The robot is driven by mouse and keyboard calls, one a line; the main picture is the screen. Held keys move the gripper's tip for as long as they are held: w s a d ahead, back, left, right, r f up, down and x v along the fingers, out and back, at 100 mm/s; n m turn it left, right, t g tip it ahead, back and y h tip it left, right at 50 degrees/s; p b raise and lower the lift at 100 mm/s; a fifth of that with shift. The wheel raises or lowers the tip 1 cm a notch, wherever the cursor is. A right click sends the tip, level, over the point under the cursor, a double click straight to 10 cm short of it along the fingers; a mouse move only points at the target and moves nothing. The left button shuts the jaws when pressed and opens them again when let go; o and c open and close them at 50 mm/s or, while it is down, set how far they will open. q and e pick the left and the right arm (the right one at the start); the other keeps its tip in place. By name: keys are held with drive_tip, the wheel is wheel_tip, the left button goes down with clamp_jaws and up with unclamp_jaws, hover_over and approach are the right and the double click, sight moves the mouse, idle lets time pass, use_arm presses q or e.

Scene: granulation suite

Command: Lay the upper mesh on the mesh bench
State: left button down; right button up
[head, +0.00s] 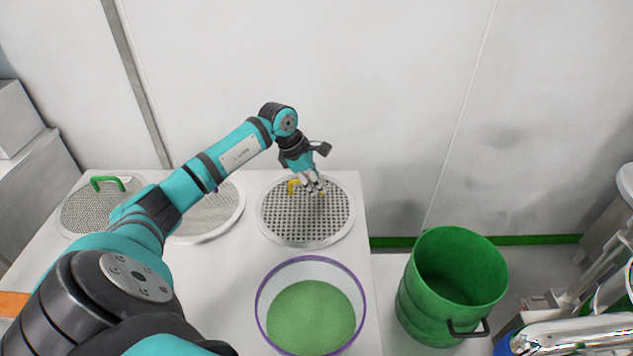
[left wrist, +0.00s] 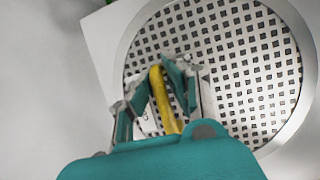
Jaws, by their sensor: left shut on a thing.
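A round coarse mesh (head: 305,225) with a pale rim and a yellow handle (head: 293,187) is at the right end of the white bench (head: 215,285). My left gripper (head: 316,186) is over this mesh and shut on its yellow handle. In the left wrist view the handle (left wrist: 162,100) stands between the fingers, with the square-holed mesh (left wrist: 230,65) behind it. The mesh looks level and at or close to the bench top; I cannot tell whether it touches. My right gripper is not in view. Which mesh is the upper one is not marked.
A finer mesh (head: 215,220) lies mid-bench, partly hidden by my left arm. Another with a green handle (head: 107,182) lies at the left. A purple-rimmed bowl (head: 310,318) of green granules stands in front. A green bin (head: 450,285) stands right of the bench.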

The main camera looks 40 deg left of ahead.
use_arm(q)
drive_tip(key=c, duration=1.2)
unclamp_jaws()
drive_tip(key=v, duration=1.2)
